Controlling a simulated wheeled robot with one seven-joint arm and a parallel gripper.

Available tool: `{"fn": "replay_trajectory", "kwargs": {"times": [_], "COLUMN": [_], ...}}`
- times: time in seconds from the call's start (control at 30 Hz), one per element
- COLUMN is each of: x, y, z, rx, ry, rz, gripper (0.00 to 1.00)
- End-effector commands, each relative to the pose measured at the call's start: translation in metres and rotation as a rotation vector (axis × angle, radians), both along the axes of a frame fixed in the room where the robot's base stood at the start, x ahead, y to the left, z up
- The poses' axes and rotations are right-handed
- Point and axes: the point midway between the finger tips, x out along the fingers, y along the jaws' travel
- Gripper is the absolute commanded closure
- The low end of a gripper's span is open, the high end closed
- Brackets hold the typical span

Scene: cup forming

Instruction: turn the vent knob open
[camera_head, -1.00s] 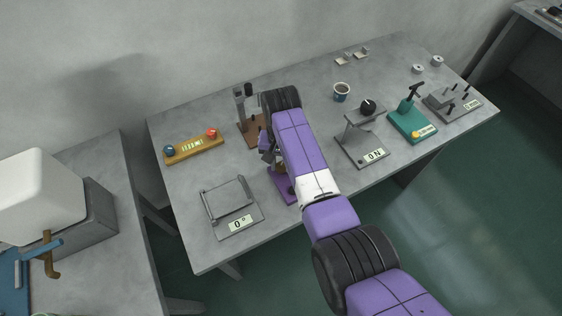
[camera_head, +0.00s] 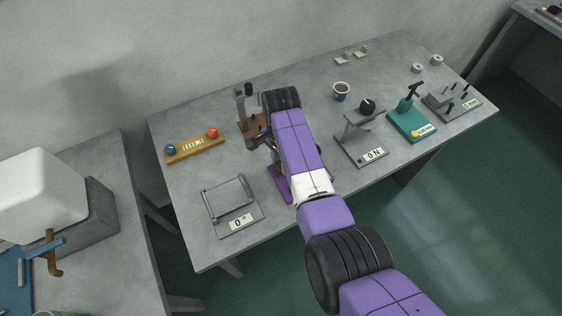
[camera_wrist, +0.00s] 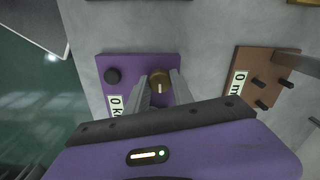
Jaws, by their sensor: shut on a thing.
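The brown knob's line points toward the bottom of the wrist view. My gripper (camera_wrist: 160,88) is shut on the brown knob, with one finger on each side of it. In the head view the purple plate (camera_head: 279,186) shows only partly beside my arm. There my forearm hides the knobs and the fingertips.
A brown stand (camera_wrist: 254,78) with dark pegs is right of the purple plate in the wrist view. In the head view, a flat grey device reading 0° (camera_head: 232,203) lies left, a grey "0 N" stand (camera_head: 360,149) right. A cup (camera_head: 341,91) stands behind.

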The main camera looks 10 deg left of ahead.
Motion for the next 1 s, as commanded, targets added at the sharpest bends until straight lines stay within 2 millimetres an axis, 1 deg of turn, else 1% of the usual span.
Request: {"fn": "replay_trajectory", "kwargs": {"times": [0.57, 0.6, 0.67, 0.7, 1.0], "x": [0.0011, 0.0011, 0.001, 0.0009, 0.0006], "y": [-0.0001, -0.0001, -0.0001, -0.0002, -0.0001], "z": [0.001, 0.001, 0.0009, 0.0008, 0.0014], "rx": [0.0, 0.0, 0.0, 0.001, 0.0], "ry": [-0.003, -0.003, -0.003, -0.002, -0.001], "rz": [-0.03, -0.03, -0.029, -0.029, -0.028], "gripper": [1.0, 0.64, 0.52, 0.5, 0.5]}}
